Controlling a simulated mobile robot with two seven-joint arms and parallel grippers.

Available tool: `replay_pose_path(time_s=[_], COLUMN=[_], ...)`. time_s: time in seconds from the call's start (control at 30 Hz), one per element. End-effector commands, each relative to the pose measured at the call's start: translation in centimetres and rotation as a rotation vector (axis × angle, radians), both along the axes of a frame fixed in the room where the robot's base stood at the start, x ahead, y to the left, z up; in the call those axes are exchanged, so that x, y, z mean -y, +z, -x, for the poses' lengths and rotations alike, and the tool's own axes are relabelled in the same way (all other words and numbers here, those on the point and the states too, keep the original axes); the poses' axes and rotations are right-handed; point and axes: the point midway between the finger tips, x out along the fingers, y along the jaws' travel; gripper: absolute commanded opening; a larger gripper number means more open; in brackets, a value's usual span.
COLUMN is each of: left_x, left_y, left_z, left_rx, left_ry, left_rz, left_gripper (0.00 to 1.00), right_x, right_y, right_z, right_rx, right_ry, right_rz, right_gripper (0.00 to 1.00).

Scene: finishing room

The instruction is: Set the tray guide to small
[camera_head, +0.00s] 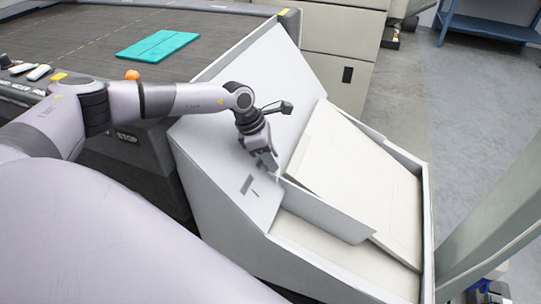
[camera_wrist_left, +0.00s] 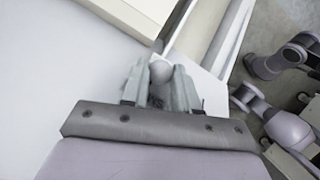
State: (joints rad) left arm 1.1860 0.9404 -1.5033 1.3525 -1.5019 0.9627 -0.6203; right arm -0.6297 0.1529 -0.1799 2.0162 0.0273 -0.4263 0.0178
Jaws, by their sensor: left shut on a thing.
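The tray guide (camera_head: 325,210) is a thin pale grey upright plate that runs slantwise across the white sloping tray (camera_head: 300,237). My left gripper (camera_head: 268,164) reaches down to the guide's upper left end. In the left wrist view its fingers (camera_wrist_left: 160,78) are shut on a round grey knob (camera_wrist_left: 161,70). The fingers hide part of the knob, and how it joins the guide is unclear. A small dark slot or mark (camera_head: 248,186) shows on the panel just left of the gripper. My right gripper is not in view.
Large cream sheets or panels (camera_head: 355,185) lie in the tray on the guide's right side. A dark conveyor bed (camera_head: 75,40) with a teal flat piece (camera_head: 158,46) is at the upper left. Open grey floor (camera_head: 480,120) lies to the right.

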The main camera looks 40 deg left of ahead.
Motion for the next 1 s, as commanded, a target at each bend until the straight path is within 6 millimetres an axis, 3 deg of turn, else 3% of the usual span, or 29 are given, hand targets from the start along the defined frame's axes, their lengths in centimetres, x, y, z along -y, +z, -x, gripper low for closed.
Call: replay_pose_path(time_s=[0.2, 0.23, 0.3, 0.67, 1.0], left_x=[-0.3, -0.3, -0.3, -0.4, -2.0], left_y=[0.4, 0.4, 0.4, 0.8, 5.6], left_z=[-0.7, -0.7, -0.7, -0.3, 0.8], left_rx=[0.025, 0.025, 0.024, 0.017, 0.021], left_ry=[0.008, 0.008, 0.008, 0.006, 0.007], left_rz=[-0.004, -0.004, -0.004, -0.002, -0.003], left_gripper=[0.00, 0.36, 0.54, 0.54, 0.54], right_x=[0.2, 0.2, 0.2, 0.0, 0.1], right_y=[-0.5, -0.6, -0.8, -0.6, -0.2], right_z=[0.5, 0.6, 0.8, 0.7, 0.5], right_rx=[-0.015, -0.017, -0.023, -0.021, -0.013], right_ry=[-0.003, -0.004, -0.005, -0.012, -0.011], right_rz=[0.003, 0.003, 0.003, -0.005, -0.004], right_gripper=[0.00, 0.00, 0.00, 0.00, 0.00])
